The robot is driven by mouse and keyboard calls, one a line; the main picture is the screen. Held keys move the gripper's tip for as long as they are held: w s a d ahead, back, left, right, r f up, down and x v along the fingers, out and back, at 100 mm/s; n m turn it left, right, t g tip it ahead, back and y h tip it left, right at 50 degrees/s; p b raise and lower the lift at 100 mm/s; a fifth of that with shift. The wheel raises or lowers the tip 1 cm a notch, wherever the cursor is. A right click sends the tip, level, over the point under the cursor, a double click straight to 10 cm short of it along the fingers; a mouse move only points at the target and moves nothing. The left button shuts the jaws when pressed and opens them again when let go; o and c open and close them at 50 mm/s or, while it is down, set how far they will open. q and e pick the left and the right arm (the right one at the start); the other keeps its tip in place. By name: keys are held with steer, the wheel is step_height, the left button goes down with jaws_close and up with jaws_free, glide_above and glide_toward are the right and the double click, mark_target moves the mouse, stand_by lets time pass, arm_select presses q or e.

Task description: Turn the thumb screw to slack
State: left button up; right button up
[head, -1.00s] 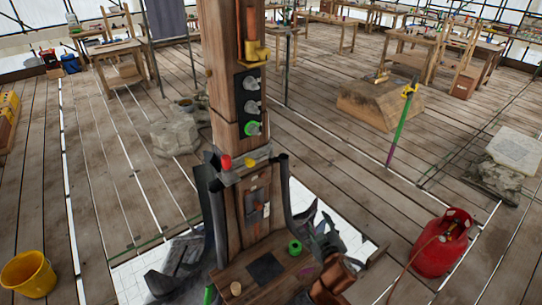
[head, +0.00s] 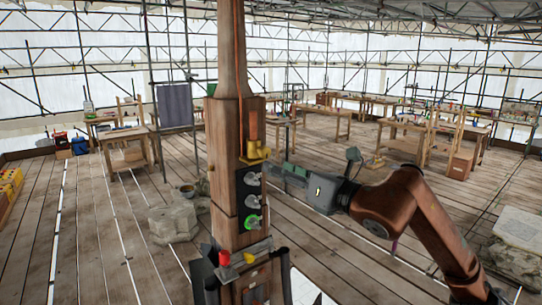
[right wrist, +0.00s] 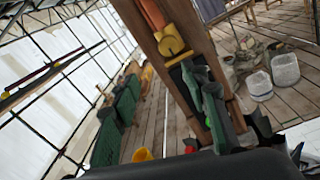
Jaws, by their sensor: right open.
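A wooden post (head: 224,170) stands in the middle of the head view. An upright orange strip (head: 253,125) runs down it into a yellow fitting (head: 257,153), also in the right wrist view (right wrist: 172,42). Below is a black panel with two grey knobs (head: 252,179) (head: 252,201) and a green knob (head: 251,222). I cannot tell for certain which part is the thumb screw. My right gripper (head: 272,171) is open, just right of the post near the yellow fitting and upper grey knob. Its fingers (right wrist: 160,85) show apart, with the post between or beyond them. My left gripper is out of view.
A red knob (head: 224,257) and a yellow piece (head: 248,257) sit on a ledge lower on the post. A stone block (head: 173,224) stands on the floor left of it. Workbenches (head: 125,145) line the back. The plank floor between is mostly clear.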

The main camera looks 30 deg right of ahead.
mark_target(267, 153)
steer(key=shift+m+h, duration=0.3)
steer(key=shift+h, duration=0.3)
steer(key=w+p, duration=0.1)
steer(key=w, duration=0.1)
steer(key=w+d+r+p, duration=0.1)
steer(key=w+p, duration=0.2)
steer(key=w, duration=0.1)
steer(key=shift+w+d+r+p, duration=0.15)
steer(key=shift+r+p, duration=0.15)
steer(key=shift+r, duration=0.05)
steer(key=shift+w+f, duration=0.2)
steer(key=shift+w, duration=0.4)
steer(key=shift+c, duration=0.6)
jaws_close()
